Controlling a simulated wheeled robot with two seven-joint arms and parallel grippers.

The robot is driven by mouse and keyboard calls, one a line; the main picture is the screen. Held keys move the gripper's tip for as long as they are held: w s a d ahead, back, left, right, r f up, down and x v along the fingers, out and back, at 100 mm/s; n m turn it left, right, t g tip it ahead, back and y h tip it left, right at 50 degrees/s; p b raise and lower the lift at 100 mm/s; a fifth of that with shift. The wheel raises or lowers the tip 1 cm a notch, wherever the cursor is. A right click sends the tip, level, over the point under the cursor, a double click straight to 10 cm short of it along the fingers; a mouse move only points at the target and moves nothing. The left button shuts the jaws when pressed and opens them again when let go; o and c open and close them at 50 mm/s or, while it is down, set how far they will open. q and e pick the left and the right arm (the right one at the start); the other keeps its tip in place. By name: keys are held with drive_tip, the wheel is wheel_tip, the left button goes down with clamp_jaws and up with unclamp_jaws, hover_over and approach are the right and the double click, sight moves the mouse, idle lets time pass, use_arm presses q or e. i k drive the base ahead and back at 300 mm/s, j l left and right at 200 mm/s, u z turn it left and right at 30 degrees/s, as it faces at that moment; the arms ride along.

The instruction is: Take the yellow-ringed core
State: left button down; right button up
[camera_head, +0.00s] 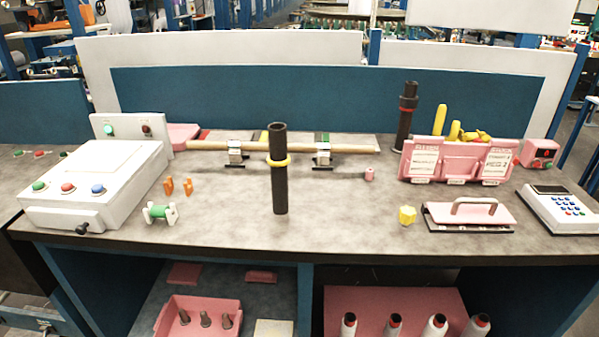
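The yellow-ringed core (280,188) is a dark upright tube near the middle of the table, with a yellow ring (279,161) around its upper part. It stands in front of a long wooden rod and hides part of it. Neither of my grippers is in the head view.
The grey table (335,215) is clear around the core. The wooden rod (210,146) rests on metal holders. A white control box (95,185) and a green spool (160,212) are left. Pink bins (460,160), a lidded pink tray (470,214) and a keypad (558,208) are right.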

sight(278, 158)
drive_tip(key=i+l+u, duration=0.1)
drive_tip(key=l+u, duration=0.2)
drive_tip(key=i+l+u, duration=0.1)
drive_tip(key=l+u, duration=0.5)
drive_tip(key=i+l, duration=0.05)
